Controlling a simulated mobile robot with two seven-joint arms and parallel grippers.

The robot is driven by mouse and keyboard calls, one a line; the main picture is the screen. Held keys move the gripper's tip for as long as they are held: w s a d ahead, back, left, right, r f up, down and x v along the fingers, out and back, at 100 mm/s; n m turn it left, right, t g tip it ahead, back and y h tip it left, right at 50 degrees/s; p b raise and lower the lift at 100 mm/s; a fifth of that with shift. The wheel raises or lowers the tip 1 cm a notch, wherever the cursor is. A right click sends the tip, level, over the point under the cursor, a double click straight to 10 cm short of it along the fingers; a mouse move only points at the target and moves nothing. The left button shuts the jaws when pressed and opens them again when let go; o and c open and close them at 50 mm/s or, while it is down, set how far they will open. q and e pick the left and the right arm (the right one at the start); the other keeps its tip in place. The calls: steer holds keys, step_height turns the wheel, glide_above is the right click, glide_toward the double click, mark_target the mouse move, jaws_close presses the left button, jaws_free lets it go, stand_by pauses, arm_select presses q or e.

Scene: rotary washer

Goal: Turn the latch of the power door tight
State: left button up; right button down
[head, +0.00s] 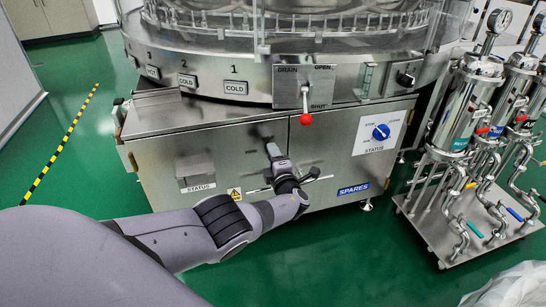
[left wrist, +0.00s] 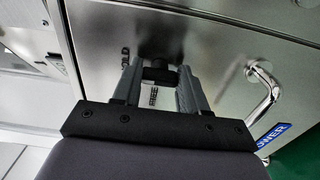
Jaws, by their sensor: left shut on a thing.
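The power door (left wrist: 215,35) is a brushed-metal panel with a blue POWER label at the lower right of the left wrist view. Its latch (left wrist: 158,74) is a small dark knob, with the words HOLD and FREE printed beside it. My left gripper (left wrist: 160,68) is shut on the latch, one grey finger on each side. In the head view my left gripper (head: 275,152) reaches the front of the washer's lower metal cabinet (head: 155,165) and hides the latch. How far the latch is turned cannot be told. My right gripper is in neither view.
A bent metal handle (left wrist: 268,88) stands out from the door, right of my fingers. Above the cabinet hangs a red-knobbed drain lever (head: 305,118), with a blue dial (head: 381,131) to its right. Filter cylinders on a metal stand (head: 430,225) are at the right.

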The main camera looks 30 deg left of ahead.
arm_select(q)
steer(key=o, duration=1.1)
steer(key=shift+c, duration=0.2)
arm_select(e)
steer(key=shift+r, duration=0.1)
arm_select(q)
steer(key=p+v, duration=0.5)
steer(key=v, duration=0.2)
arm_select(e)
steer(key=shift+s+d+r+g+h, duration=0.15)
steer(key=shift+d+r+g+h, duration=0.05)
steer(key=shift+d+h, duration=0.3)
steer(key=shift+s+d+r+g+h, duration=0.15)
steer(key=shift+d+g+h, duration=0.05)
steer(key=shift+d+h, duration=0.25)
arm_select(q)
steer(key=shift+s, duration=0.1)
